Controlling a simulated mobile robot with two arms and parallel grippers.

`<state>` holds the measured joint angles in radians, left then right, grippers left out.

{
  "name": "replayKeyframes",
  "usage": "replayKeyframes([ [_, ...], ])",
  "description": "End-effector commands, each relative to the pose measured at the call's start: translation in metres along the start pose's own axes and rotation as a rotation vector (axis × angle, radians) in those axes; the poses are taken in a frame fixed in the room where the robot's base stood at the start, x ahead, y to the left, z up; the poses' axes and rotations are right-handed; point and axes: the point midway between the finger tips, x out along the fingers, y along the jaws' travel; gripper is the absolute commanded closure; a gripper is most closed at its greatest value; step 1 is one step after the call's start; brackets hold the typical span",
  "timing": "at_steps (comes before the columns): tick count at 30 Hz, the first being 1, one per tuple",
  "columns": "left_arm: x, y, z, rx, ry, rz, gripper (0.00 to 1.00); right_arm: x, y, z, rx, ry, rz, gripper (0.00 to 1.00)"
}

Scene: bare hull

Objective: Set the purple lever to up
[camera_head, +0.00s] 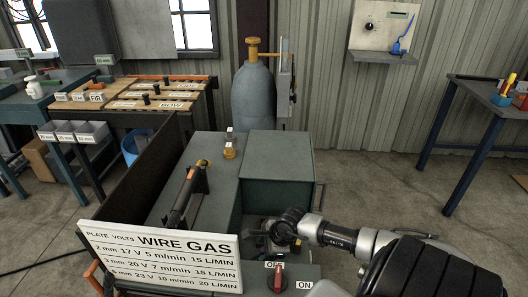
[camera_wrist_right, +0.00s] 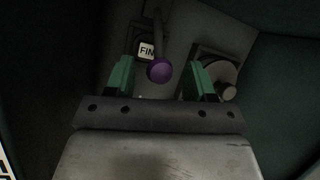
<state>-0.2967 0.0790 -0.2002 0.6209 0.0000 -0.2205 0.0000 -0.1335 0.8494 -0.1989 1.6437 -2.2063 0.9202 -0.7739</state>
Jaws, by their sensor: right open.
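The purple lever's round knob (camera_wrist_right: 159,70) shows in the right wrist view, with a dark stalk running up from it. A label (camera_wrist_right: 147,51) reading "FIN" is beside the stalk, partly covered. My right gripper (camera_wrist_right: 160,80) is open, with one green finger on each side of the knob and a gap to both. I cannot tell how deep the knob sits between the fingers. In the head view my right gripper (camera_head: 270,240) reaches into the recess of the green machine, and the lever is hidden there. My left gripper is not in view.
A grey round dial (camera_wrist_right: 218,75) is close to the right finger. The recess has dark walls (camera_wrist_right: 285,90) on both sides. In the head view a red OFF/ON switch (camera_head: 279,276) is in front, a WIRE GAS sign (camera_head: 165,258) at left and a green box (camera_head: 278,158) behind.

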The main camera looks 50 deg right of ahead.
Motion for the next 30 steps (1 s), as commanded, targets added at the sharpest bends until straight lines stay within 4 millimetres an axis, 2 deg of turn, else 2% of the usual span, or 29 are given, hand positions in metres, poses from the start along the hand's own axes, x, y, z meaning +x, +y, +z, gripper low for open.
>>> replayKeyframes([
  [3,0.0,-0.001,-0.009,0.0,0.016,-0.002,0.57,0.011,0.0,0.001,0.001,-0.002,0.001,0.46],
  [14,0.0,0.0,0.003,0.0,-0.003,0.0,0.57,0.016,0.001,0.001,-0.001,-0.001,0.0,0.46],
  [24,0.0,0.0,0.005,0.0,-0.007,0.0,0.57,0.015,0.001,0.0,0.0,-0.001,0.001,0.98],
  [30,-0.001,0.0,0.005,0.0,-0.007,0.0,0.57,0.015,0.0,0.002,-0.002,0.004,0.002,1.0],
])
